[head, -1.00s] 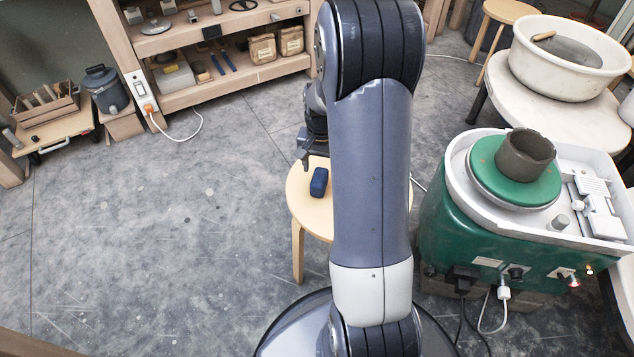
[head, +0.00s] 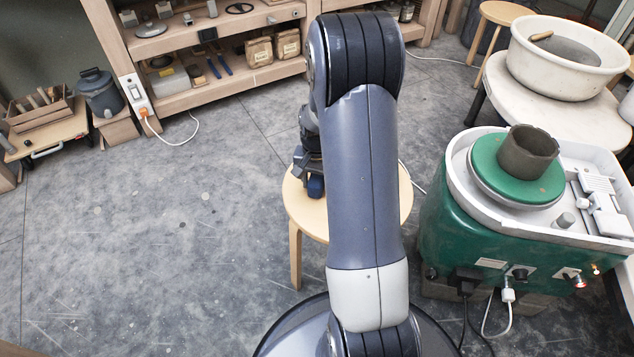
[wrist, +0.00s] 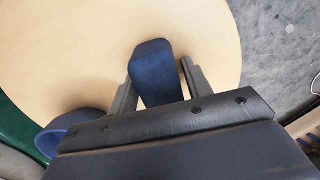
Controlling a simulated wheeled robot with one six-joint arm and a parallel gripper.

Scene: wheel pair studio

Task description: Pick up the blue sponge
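The blue sponge (wrist: 155,75) lies on the round wooden stool (wrist: 60,50). In the wrist view it is between the two fingers of my gripper (wrist: 160,80), close to the left finger, with a gap on the right. My gripper is open around it. In the head view the sponge (head: 316,187) shows just below my gripper (head: 309,178), on the stool top (head: 300,212), partly hidden by my arm. I cannot tell whether a finger touches it.
A blue rounded object (wrist: 75,128) shows at the lower left of the wrist view. The green pottery wheel (head: 445,235) stands right of the stool. Shelves (head: 215,80) are behind. The floor at left (head: 130,240) is clear.

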